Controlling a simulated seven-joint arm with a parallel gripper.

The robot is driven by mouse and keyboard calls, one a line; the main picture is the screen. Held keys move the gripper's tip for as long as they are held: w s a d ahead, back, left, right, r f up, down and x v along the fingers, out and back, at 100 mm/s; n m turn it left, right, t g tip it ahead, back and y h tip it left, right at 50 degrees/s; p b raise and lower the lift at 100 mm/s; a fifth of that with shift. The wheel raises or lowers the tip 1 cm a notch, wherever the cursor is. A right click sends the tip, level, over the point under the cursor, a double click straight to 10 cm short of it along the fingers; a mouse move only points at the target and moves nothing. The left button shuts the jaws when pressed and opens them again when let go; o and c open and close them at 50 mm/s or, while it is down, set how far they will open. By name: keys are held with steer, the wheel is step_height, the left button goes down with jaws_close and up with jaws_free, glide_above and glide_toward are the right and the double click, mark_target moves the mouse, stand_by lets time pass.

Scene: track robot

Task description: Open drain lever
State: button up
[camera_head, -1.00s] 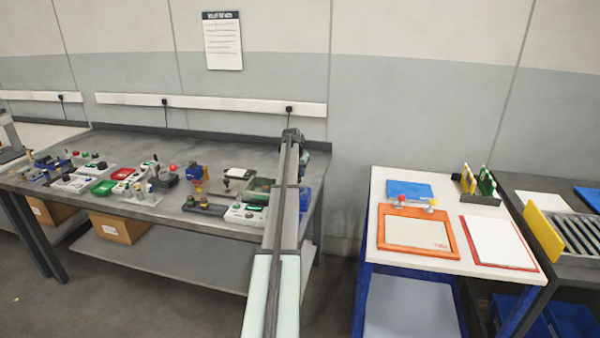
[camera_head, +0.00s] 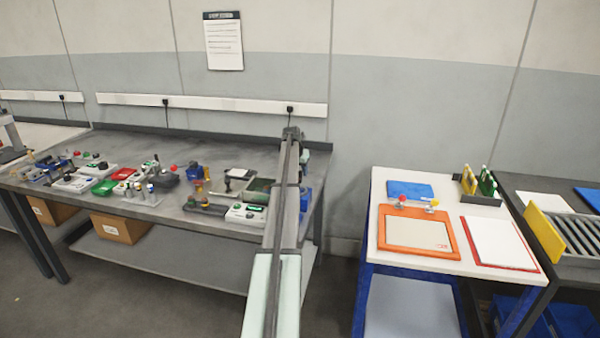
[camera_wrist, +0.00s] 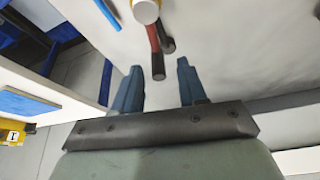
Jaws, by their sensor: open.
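In the wrist view my gripper (camera_wrist: 159,68) is open, with its two blue-grey fingers apart. A dark red bar with a dark end (camera_wrist: 157,52) shows between and just beyond the fingertips; it looks like a lever, but I cannot be sure it is the drain lever. The near end of the bar appears between the fingertips in the picture; I cannot tell its depth, and no grip shows. A white round part with a yellow rim (camera_wrist: 146,10) is at the top edge by the bar. In the head view my arm hides the gripper and what lies behind it.
In the head view the grey workbench (camera_head: 150,237) holds several small devices left of my arm. A white table (camera_head: 450,203) with an orange-framed board (camera_head: 417,250) stands at right.

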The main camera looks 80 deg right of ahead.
steer(key=s+v, duration=0.1)
steer(key=v, duration=1.1)
steer(key=shift+w+r, duration=0.4)
steer(key=shift+w, duration=0.1)
steer(key=shift+a, duration=0.1)
